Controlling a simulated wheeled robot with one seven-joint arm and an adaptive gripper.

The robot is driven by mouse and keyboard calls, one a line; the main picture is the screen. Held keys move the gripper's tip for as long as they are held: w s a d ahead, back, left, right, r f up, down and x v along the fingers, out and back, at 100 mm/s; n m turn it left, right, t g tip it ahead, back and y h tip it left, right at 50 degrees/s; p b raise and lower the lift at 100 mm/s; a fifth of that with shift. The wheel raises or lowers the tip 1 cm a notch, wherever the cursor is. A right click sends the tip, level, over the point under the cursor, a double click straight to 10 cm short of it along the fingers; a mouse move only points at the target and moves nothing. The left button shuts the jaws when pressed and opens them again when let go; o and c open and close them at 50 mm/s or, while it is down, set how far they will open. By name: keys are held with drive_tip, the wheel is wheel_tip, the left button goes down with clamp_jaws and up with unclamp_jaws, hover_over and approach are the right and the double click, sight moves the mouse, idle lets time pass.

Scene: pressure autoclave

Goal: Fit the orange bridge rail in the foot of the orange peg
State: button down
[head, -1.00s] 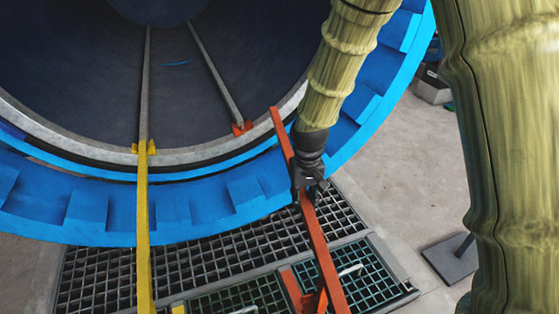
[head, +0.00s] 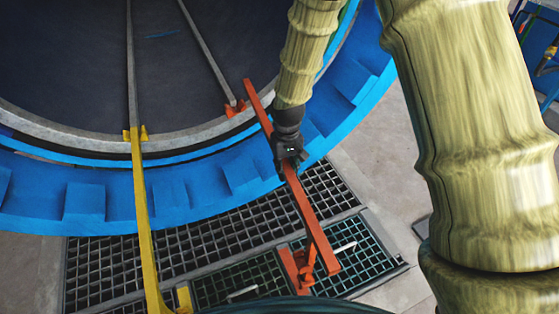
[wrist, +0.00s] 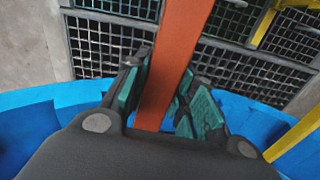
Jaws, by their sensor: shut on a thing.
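The orange bridge rail (head: 308,220) is a long straight bar, held slantwise in my gripper (head: 289,158). The wrist view shows the rail (wrist: 172,50) between the green finger pads (wrist: 165,95), which are shut on it. Its far end overlaps the chamber mouth in the head view, just above and right of a small orange fitting (head: 236,107) on the rim. That fitting sits at the end of a grey rail inside. The near end lies over the grating, right of an orange stand (head: 293,268). I cannot tell whether the rail touches either one.
A yellow rail (head: 142,210) spans from a yellow fitting on the rim to the lower left. The blue toothed ring (head: 85,203) surrounds the dark chamber (head: 70,60). Dark floor grating (head: 190,245) lies below. Bare concrete (head: 390,175) is to the right.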

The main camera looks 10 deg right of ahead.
drive_tip(key=p, duration=0.1)
drive_tip(key=a+p, duration=0.1)
drive_tip(key=p, duration=0.1)
drive_tip(key=shift+w+a+r+n, duration=0.1)
drive_tip(key=shift+w+r+n, duration=0.05)
drive_tip(key=shift+w+n, duration=0.15)
drive_tip(key=shift+w+a+f+p, duration=0.1)
drive_tip(key=shift+a+f+p, duration=0.35)
drive_tip(key=shift+p, duration=0.45)
drive_tip(key=shift+r+p, duration=0.1)
drive_tip(key=shift+p, duration=0.3)
drive_tip(key=shift+f+b, duration=0.8)
drive_tip(key=shift+f, duration=2.05)
drive_tip(key=shift+p, duration=1.4)
